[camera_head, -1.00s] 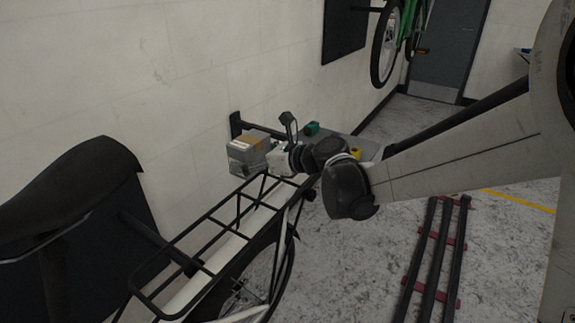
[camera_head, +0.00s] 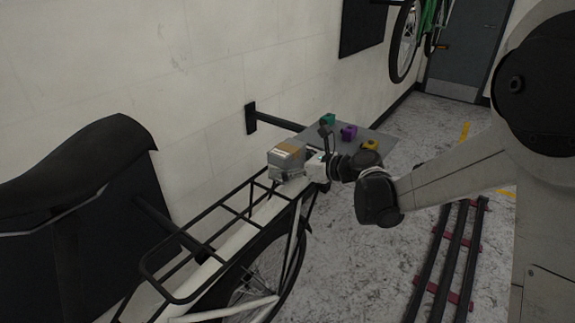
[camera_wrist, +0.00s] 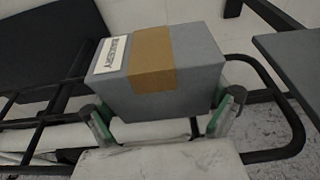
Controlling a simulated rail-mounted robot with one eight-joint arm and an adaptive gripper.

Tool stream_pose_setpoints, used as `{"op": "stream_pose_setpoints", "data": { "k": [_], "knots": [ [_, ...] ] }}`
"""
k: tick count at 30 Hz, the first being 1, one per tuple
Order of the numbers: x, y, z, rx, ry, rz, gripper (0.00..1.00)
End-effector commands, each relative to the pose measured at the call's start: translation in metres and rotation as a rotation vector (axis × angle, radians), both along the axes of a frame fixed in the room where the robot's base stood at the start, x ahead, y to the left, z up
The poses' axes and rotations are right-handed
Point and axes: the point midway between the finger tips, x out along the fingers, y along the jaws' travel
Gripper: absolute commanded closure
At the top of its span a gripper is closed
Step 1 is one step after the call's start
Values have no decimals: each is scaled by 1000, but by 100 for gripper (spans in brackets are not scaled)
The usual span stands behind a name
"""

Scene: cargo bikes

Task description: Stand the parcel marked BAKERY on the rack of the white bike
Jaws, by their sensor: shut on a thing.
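The parcel (camera_head: 287,152) is a grey box with a brown tape strip. In the wrist view the parcel (camera_wrist: 192,62) shows a white label reading BAKERY on its top left. My gripper (camera_head: 312,168) is shut on the parcel, with one finger at each side in the wrist view (camera_wrist: 165,115). The parcel looks upright and level, at the far end of the black rack (camera_head: 208,252) of the white bike (camera_head: 262,213). Rack bars (camera_wrist: 290,112) run beside and behind it. I cannot tell whether its underside touches the rack.
A grey shelf (camera_head: 375,138) beyond the rack carries green (camera_head: 328,119), purple (camera_head: 349,133) and yellow (camera_head: 370,146) things. The wall (camera_head: 200,70) runs close along the rack's left side. The saddle (camera_head: 85,165) is at the near left. The nearer rack is bare.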

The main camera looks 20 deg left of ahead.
Motion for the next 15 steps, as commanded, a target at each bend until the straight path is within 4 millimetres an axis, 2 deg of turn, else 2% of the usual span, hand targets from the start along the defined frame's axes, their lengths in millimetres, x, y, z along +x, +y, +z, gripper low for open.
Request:
{"op": "stream_pose_setpoints", "data": {
  "k": [7,8,10,15],
  "knots": [
    [0,0,-3,0,0,0,55],
    [0,0,-3,0,0,0,8],
    [0,0,-2,0,0,0,0],
    [0,0,-2,0,0,0,0]
  ]
}}
